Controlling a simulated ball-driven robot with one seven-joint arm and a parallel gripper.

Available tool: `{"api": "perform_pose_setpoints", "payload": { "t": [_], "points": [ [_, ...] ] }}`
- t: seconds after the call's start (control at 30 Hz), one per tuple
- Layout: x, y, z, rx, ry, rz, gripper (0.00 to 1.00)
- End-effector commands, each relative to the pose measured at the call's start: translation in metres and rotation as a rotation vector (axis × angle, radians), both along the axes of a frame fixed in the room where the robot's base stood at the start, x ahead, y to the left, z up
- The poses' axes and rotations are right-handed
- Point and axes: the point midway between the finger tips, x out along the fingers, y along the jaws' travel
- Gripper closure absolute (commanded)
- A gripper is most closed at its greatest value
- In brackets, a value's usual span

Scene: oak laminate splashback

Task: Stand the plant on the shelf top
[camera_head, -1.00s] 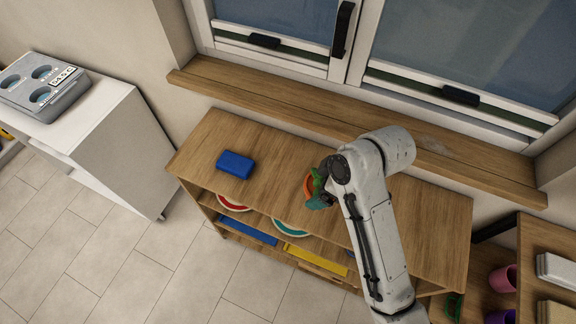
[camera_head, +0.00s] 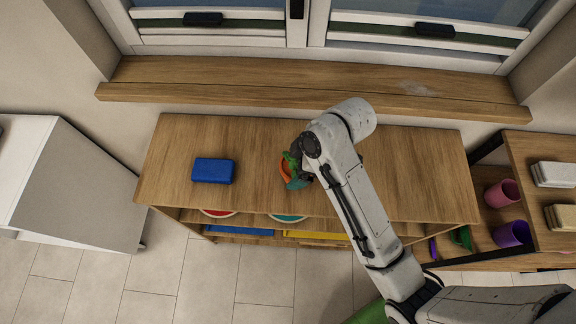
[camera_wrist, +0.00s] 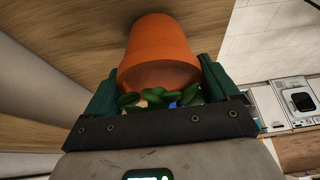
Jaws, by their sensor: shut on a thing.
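The plant is an orange pot (camera_wrist: 158,52) with green leaves (camera_wrist: 150,98). In the wrist view it sits between the two green fingers of my gripper (camera_wrist: 158,92), which is shut on it. In the head view the orange pot (camera_head: 286,168) shows at the end of my arm, over the wooden shelf top (camera_head: 400,170), partly hidden by the gripper (camera_head: 297,172). The pot looks tilted in the head view. I cannot tell whether it touches the shelf top.
A blue box (camera_head: 212,170) lies on the shelf top left of the plant. A wooden window sill (camera_head: 250,82) runs behind. A white cabinet (camera_head: 75,185) stands at left, and a rack with pink (camera_head: 502,193) and purple (camera_head: 512,233) cups at right. The shelf top's right part is clear.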

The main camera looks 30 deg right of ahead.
Motion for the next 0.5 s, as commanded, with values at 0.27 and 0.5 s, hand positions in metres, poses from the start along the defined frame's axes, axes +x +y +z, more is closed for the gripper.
{"api": "perform_pose_setpoints", "payload": {
  "t": [0.27,0.5],
  "points": [
    [-0.0065,-0.0066,-0.0101,0.000,-0.002,0.001,0.55],
    [-0.0064,-0.0064,-0.0129,-0.001,-0.001,0.001,0.55]
  ]
}}
